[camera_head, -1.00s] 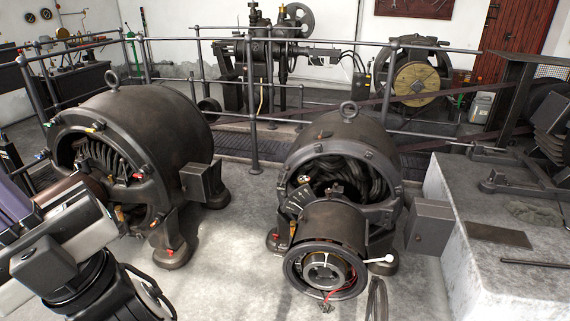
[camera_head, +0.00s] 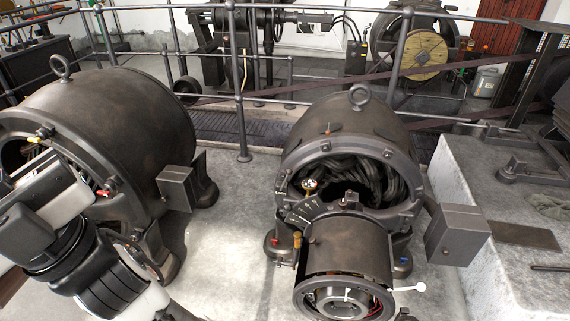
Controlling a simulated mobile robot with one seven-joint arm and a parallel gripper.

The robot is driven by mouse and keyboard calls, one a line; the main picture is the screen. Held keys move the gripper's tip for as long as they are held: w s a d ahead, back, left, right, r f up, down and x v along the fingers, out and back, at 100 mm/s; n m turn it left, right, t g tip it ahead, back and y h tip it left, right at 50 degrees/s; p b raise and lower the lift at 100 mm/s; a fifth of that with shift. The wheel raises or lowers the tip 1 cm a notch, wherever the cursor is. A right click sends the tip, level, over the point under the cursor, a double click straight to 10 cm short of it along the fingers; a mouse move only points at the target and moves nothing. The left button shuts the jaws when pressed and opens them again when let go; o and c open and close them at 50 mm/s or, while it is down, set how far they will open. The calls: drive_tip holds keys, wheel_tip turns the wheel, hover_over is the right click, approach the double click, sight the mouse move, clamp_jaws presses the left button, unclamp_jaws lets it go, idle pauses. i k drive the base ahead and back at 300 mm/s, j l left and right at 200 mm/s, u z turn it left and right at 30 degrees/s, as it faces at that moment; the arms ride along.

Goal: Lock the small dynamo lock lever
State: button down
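The small dynamo (camera_head: 345,250) stands right of centre, a dark drum with an open, coil-filled housing (camera_head: 350,128) behind it. A lever with a white ball end (camera_head: 420,287) sticks out to the right of the drum's front rim. I cannot tell by sight which is the lock lever. My white and black arm shows at the lower left, well left of the small dynamo. My gripper's fingers do not show.
A larger dynamo (camera_head: 110,130) stands at the left, behind my arm. A grey box (camera_head: 458,235) sticks out right of the small dynamo, beside a concrete block (camera_head: 500,275). Pipe railings (camera_head: 237,90) run behind both machines. Bare floor (camera_head: 235,230) lies between the dynamos.

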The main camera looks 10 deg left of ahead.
sight(289, 171)
drive_tip(key=i+j, duration=0.65)
drive_tip(key=i, duration=0.2)
